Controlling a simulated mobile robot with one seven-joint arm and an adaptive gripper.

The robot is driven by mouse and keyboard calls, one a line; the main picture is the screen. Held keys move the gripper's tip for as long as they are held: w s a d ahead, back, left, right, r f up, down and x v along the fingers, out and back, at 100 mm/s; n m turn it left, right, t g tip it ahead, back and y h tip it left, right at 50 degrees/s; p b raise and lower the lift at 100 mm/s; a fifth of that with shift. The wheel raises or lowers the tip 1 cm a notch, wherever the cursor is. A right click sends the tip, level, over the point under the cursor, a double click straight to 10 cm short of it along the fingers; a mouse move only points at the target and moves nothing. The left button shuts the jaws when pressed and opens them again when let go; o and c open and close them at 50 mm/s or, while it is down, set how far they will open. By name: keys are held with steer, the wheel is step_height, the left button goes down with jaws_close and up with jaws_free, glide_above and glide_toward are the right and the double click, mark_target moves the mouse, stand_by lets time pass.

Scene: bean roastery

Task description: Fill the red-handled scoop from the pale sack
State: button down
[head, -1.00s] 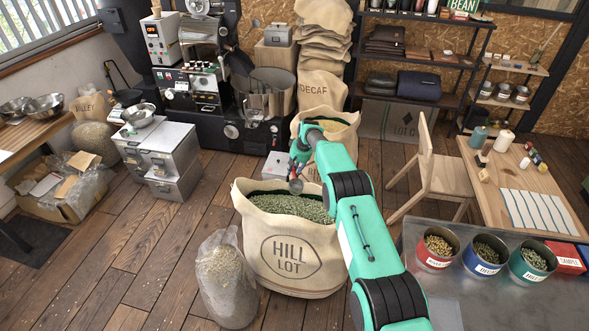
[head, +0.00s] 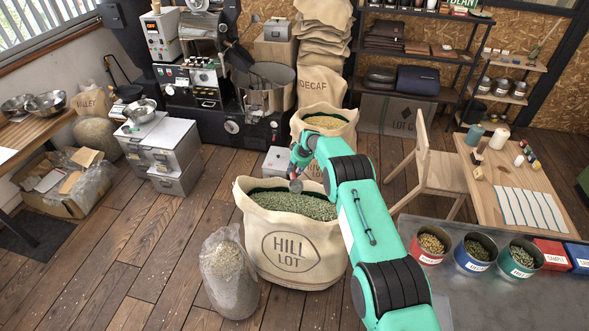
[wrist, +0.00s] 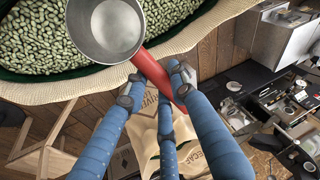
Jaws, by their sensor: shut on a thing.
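The pale sack marked HILL LOT (head: 290,262) stands open on the floor, full of green beans (head: 305,204). Its rim (wrist: 190,38) and beans (wrist: 35,35) also fill the top of the wrist view. In the wrist view my gripper (wrist: 158,84) is shut on the red handle (wrist: 158,73) of the scoop. The scoop's round metal bowl (wrist: 104,30) looks empty and hangs over the beans near the rim. The bowl also shows small in the head view (head: 296,186). I cannot tell whether it touches the beans.
A clear bag (head: 228,272) stands close left of the sack. Another open sack (head: 325,122) stands behind it. At right are a counter with bean tins (head: 431,244) and a wooden chair (head: 436,170).

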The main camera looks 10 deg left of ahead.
steer(key=shift+s+d+r+t+p, duration=0.2)
steer(key=shift+t+p, duration=0.1)
steer(key=shift+p, duration=0.8)
steer(key=shift+s+a+f+t+p, duration=0.1)
steer(key=shift+s+t+p, duration=0.05)
steer(key=shift+t+p, duration=0.2)
steer(key=shift+s+d+t+y+p, duration=0.1)
steer(key=shift+d+t+y+p, duration=0.15)
steer(key=shift+p, duration=0.25)
steer(key=shift+a+f+b, duration=0.15)
steer(key=shift+f+b, duration=0.1)
steer(key=shift+b, duration=0.9)
steer(key=shift+b, duration=0.3)
steer(key=b, duration=0.4)
steer(key=shift+t+y, duration=0.35)
steer(key=shift+t, duration=0.05)
steer(key=b, duration=0.3)
steer(key=shift+s+d+f+t+b, duration=0.1)
steer(key=shift+s+d+t+b, duration=0.1)
steer(key=shift+s+t+b, duration=0.15)
steer(key=b, duration=0.7)
steer(key=shift+w+t, duration=0.2)
steer(key=shift+t, duration=0.05)
steer(key=b, duration=0.7)
steer(key=shift+s+y+b, duration=0.3)
steer(key=shift+b, duration=0.1)
